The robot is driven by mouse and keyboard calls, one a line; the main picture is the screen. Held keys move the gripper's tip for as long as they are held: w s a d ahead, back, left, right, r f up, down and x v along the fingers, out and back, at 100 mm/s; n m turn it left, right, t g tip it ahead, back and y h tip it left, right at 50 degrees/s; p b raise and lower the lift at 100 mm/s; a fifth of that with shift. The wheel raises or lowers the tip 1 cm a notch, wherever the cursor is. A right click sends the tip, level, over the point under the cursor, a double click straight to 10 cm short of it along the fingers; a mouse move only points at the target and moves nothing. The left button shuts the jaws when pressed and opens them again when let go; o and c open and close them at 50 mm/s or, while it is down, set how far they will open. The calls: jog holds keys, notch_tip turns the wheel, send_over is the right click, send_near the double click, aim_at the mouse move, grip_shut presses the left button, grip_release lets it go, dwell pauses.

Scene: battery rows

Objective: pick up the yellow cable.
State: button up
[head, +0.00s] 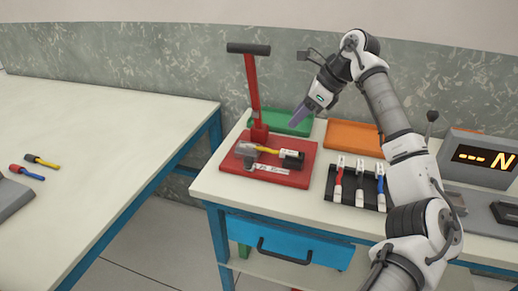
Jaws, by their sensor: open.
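A yellow cable (42,161) with dark ends lies on the left table in the head view. A second yellow piece (267,149), which looks like a short cable, lies on the red press base, between a grey block (246,150) and a black end piece (292,158). I cannot tell whether it is fixed there. My gripper (299,118) is open, with purple fingers pointing down and left. It appears above the back of the red base, apart from both yellow pieces. Nothing shows between its fingers.
The red press (305,178) has a tall lever (252,90). A green tray (288,123) and an orange tray (352,138) lie behind. A blue cable (30,173) lies on the left table (110,150). A floor gap separates the tables.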

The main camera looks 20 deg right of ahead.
send_near(269, 148)
jog(key=x, duration=0.3)
jog(key=shift+s+a+p, duration=0.25)
jog(key=shift+p, duration=0.15)
jog(key=shift+w+d+p+x, duration=0.1)
jog(key=shift+p+x, duration=0.25)
jog(key=shift+x, duration=0.95)
jog(key=shift+w+d+p+x, duration=0.1)
jog(key=shift+p+x, duration=0.25)
jog(key=shift+x, duration=1)
grip_shut()
